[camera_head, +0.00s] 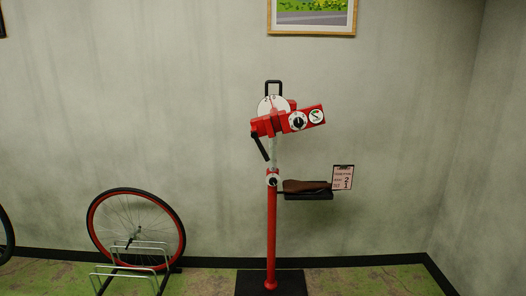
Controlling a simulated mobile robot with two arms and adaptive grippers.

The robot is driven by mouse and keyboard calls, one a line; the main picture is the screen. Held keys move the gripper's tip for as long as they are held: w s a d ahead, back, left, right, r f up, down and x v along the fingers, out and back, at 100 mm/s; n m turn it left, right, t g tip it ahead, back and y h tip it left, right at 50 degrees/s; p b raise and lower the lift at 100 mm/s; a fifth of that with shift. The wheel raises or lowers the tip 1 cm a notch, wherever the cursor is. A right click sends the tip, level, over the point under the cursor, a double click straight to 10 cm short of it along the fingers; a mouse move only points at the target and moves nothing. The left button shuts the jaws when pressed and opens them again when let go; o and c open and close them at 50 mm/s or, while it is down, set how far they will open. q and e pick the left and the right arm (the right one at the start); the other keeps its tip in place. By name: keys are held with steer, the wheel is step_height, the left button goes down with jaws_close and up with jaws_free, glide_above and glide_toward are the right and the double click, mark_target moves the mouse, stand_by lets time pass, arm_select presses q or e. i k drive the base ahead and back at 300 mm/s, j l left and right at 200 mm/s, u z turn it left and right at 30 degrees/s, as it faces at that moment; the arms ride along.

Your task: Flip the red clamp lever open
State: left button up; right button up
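A red repair stand (271,235) rises from a dark base mat near the middle of the head view. Its red clamp head (288,121) sits at the top and tilts up to the right, with a round black-and-white knob on it. A black lever arm (260,147) hangs down from the left end of the clamp head. I cannot tell a separate red lever from the red clamp body at this size. Neither of my grippers is in view.
A dark tray (309,197) with a brown item (305,186) and a small sign (343,177) juts right from the stand. A red-rimmed wheel (136,229) stands in a metal rack (131,271) at the left. Floor right of the dark mat (290,283) is clear.

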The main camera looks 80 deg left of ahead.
mark_target(254, 134)
steer(key=u, duration=2.55)
